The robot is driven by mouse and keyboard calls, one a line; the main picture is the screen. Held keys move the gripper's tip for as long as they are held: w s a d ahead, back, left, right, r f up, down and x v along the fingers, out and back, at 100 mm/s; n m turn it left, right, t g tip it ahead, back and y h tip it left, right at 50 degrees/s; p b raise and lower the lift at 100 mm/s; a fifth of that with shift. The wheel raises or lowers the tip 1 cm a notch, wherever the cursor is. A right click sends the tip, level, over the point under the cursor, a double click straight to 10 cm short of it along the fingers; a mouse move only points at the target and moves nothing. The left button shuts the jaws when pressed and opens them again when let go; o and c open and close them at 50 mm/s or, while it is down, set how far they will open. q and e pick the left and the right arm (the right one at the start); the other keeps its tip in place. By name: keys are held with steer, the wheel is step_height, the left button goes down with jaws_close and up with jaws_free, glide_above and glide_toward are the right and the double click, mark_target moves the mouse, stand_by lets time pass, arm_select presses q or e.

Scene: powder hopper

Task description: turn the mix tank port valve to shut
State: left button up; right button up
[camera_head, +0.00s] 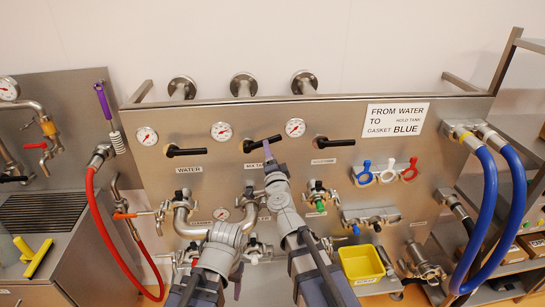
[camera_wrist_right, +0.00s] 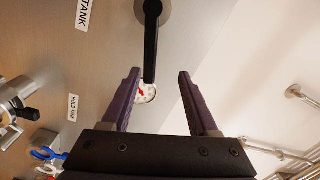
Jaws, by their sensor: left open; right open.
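The mix tank port valve is the middle black lever (camera_head: 260,142) on the steel panel. It lies nearly level, its right end tilted up. Its label below is partly hidden by my right gripper (camera_head: 268,150). In the right wrist view the lever (camera_wrist_right: 151,40) reaches down from its hub into the gap between the fingertips of my right gripper (camera_wrist_right: 160,72). The fingers are open on both sides of it; I see no clear contact. My left gripper (camera_head: 215,277) is low at the front of the panel, mostly hidden by its own wrist, with purple finger parts showing.
The water lever (camera_head: 187,151) and hold tank lever (camera_head: 334,142) flank the middle one, both level. Gauges (camera_head: 222,131) sit above and between them. Pipes and small valves crowd the lower panel. Blue hoses (camera_head: 490,200) hang right, a red hose (camera_head: 90,210) left.

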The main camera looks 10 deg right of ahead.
mark_target(270, 142)
steer(key=shift+d+f+h, duration=0.3)
steer(key=shift+d+f, duration=0.15)
steer(key=shift+f, duration=0.05)
steer(key=shift+w, duration=0.15)
steer(key=shift+w+d, duration=0.15)
steer(key=shift+w, duration=4.25)
jaws_close()
